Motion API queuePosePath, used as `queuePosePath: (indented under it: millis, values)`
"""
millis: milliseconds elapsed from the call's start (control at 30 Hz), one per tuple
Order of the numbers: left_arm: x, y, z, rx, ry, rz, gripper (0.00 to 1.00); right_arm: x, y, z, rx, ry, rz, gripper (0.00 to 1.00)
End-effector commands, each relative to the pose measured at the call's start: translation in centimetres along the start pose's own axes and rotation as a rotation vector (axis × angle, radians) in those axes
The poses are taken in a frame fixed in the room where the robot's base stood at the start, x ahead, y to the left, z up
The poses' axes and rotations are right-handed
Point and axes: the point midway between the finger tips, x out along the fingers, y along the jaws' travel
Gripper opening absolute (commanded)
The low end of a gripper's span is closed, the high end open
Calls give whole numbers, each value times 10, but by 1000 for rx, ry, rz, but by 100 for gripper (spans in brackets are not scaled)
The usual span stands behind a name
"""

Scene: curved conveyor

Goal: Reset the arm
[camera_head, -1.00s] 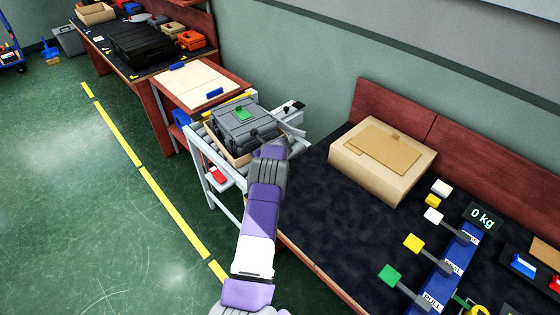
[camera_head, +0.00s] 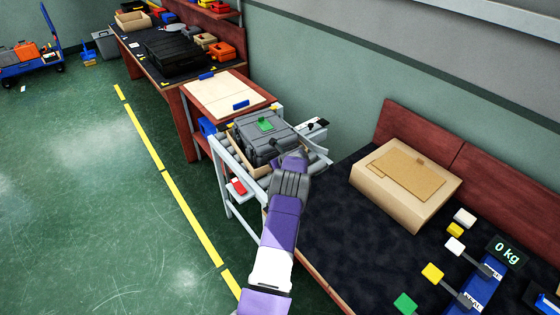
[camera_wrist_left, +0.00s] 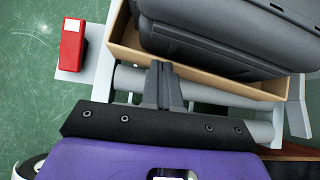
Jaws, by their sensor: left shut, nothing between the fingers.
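My left arm reaches up from the bottom of the head view, and its gripper (camera_head: 292,158) is at the near side of the roller conveyor. In the left wrist view the gripper (camera_wrist_left: 163,72) has its fingers together, with nothing between them. It is over the rollers (camera_wrist_left: 200,95), just short of an open cardboard box (camera_wrist_left: 190,72). A dark grey case (camera_head: 258,138) with a green patch on top sits in that box. The case also fills the top of the left wrist view (camera_wrist_left: 220,35). My right gripper is not in view.
A closed cardboard box (camera_head: 405,185) stands on the dark bench (camera_head: 335,225) at right, near a scale display (camera_head: 503,250) and coloured buttons (camera_head: 432,272). A red block (camera_wrist_left: 72,45) sits on a plate beside the conveyor. The green floor (camera_head: 80,190) at left is clear.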

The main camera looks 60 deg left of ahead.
Motion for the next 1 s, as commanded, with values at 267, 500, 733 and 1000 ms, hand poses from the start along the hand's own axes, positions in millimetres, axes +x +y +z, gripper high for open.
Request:
queuePosePath:
  millis: [267,500,733,1000]
  values:
    - [-63,-13,-6,14,6,-20,0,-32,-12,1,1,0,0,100]
    - [-87,-15,-10,15,7,-23,0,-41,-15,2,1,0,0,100]
    - [-89,-14,-11,14,8,-23,0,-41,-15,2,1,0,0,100]
    - [-108,-15,9,14,8,-24,0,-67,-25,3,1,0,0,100]
